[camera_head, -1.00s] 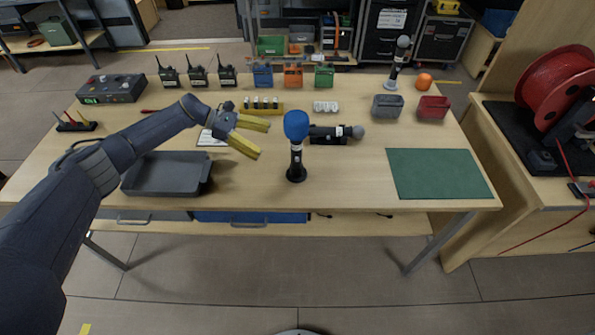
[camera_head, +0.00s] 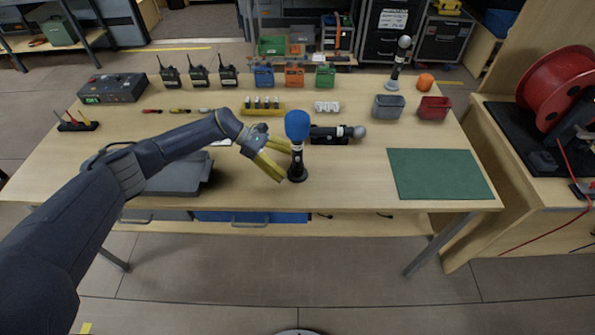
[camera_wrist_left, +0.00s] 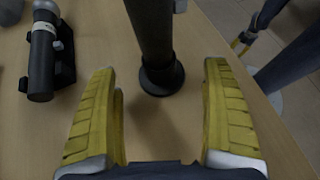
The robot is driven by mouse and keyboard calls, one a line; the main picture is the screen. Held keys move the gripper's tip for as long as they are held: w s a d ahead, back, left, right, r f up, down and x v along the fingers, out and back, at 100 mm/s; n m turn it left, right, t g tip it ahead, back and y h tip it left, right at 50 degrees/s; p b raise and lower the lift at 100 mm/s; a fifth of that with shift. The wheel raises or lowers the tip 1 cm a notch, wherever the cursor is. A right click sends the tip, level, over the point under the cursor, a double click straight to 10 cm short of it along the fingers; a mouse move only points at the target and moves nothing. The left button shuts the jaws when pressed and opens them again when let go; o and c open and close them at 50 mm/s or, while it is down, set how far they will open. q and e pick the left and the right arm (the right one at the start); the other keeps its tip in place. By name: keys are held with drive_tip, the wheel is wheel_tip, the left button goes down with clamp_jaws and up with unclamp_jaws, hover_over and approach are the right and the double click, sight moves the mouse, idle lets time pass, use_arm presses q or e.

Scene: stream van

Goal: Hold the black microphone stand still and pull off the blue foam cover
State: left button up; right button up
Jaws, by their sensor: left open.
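The black microphone stand (camera_head: 297,163) stands upright on the workbench, with the blue foam cover (camera_head: 297,124) on its top. My left gripper (camera_head: 284,162) is open at the stand's left side, its yellow fingers pointing toward the stand. In the left wrist view, the stand's dark shaft (camera_wrist_left: 152,40) rises between and beyond the two open fingers (camera_wrist_left: 162,110), with no visible contact. Its round base sits on the wood. The blue cover is outside the left wrist view.
A second microphone (camera_head: 335,133) lies in a black cradle just behind the stand. A grey tray (camera_head: 178,180) lies under my left arm. A green mat (camera_head: 440,174) lies at right. Bench space between stand and mat is clear.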

use_arm(q)
drive_tip(key=shift+x, duration=1.35)
drive_tip(key=shift+c, duration=0.3)
drive_tip(key=c, duration=0.9)
drive_tip(key=shift+c, duration=0.5)
